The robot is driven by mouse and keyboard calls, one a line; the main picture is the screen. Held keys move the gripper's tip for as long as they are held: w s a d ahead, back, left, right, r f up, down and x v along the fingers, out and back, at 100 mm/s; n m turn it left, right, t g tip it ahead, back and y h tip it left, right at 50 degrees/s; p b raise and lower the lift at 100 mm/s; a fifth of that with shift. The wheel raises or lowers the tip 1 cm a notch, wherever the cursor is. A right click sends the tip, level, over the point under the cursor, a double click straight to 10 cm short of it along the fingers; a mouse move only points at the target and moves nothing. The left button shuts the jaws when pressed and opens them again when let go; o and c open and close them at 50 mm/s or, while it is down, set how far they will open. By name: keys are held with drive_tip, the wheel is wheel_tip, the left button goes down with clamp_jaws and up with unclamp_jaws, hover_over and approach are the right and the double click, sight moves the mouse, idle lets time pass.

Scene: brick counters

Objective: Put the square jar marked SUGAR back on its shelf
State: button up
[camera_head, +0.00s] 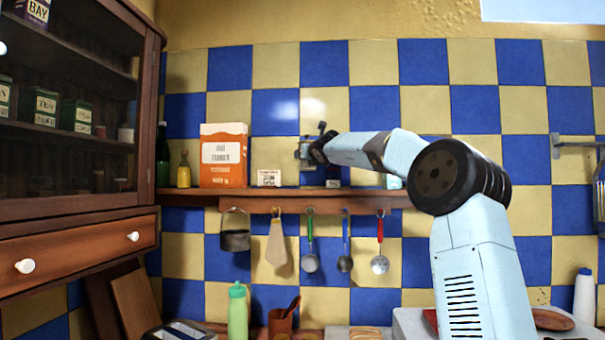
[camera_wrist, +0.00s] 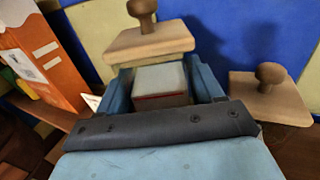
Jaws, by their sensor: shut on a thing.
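In the wrist view, my gripper (camera_wrist: 163,88) is shut on a square jar (camera_wrist: 160,78) with a pale body and a wooden, knobbed lid (camera_wrist: 150,42). The lid lies just beyond the blue fingers, and the pale body shows between them. No SUGAR lettering is readable. In the head view, my gripper (camera_head: 312,150) is in front of the checked wall, above the wooden shelf (camera_head: 280,192); the jar is mostly hidden or too small to make out there. I cannot tell whether the jar touches the shelf.
A second wooden knobbed lid (camera_wrist: 268,100) stands close on the right in the wrist view. An orange box (camera_head: 224,155), a small white card (camera_head: 269,178) and bottles stand left along the shelf. Utensils hang below it. A glass-fronted cabinet (camera_head: 80,215) fills the left.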

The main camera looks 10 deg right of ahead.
sight(306, 171)
drive_tip(key=shift+w+a+f, duration=0.1)
drive_tip(key=shift+w+f, duration=0.55)
drive_tip(key=shift+f, duration=0.15)
drive_tip(key=shift+w+a+f, duration=0.1)
drive_tip(key=shift+w+f, duration=0.5)
drive_tip(key=shift+f, duration=1.3)
drive_tip(key=shift+d+f, duration=0.1)
drive_tip(key=shift+f, duration=0.1)
drive_tip(key=shift+f, duration=0.1)
drive_tip(key=o, duration=1)
drive_tip(key=s, duration=0.8)
drive_tip(key=s+d, duration=0.1)
drive_tip(key=s, duration=0.3)
